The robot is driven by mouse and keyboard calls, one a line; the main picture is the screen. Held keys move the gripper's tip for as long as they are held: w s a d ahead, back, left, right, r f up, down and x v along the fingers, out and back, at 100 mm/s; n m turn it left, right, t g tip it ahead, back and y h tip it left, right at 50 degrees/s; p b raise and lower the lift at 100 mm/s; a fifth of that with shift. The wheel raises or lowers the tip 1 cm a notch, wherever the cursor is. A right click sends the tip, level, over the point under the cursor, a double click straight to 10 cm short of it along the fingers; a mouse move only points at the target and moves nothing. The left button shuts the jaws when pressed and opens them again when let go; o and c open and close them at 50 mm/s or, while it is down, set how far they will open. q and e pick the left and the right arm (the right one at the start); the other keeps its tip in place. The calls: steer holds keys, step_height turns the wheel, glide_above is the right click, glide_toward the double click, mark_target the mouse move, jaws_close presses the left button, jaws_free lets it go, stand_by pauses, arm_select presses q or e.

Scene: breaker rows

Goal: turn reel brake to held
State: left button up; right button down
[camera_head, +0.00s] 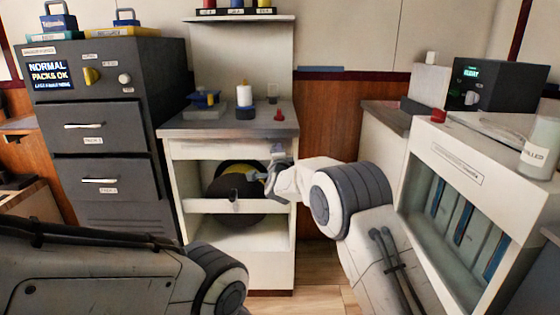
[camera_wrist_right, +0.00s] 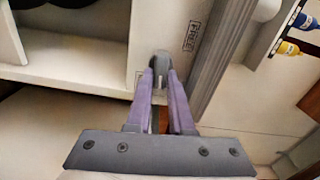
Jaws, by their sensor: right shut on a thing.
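The reel (camera_head: 228,186) is a dark disc with yellow showing near its middle, inside the open front of the white cabinet. My right gripper (camera_head: 268,172) reaches to the right post of that cabinet and partly covers the reel's right side. In the right wrist view, its two purple fingers (camera_wrist_right: 160,88) are shut on a small grey lever (camera_wrist_right: 161,62), taken to be the reel brake. A FREE label (camera_wrist_right: 193,36) is on the white post beside the lever. A second label by the fingers is partly hidden, and I cannot read it. My left gripper is out of view.
A dark drawer cabinet (camera_head: 105,140) stands left. A white unit (camera_head: 455,170) with slots stands right.

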steer(key=shift+d+m+b, duration=0.1)
steer(key=shift+m+b, duration=0.45)
steer(key=shift+m, duration=0.05)
steer(key=c, duration=0.8)
jaws_free()
steer(key=shift+f, duration=0.1)
steer(key=shift+s, duration=0.1)
steer(key=s, duration=1)
steer(key=shift+s+p, duration=0.15)
steer(key=shift+p, duration=0.3)
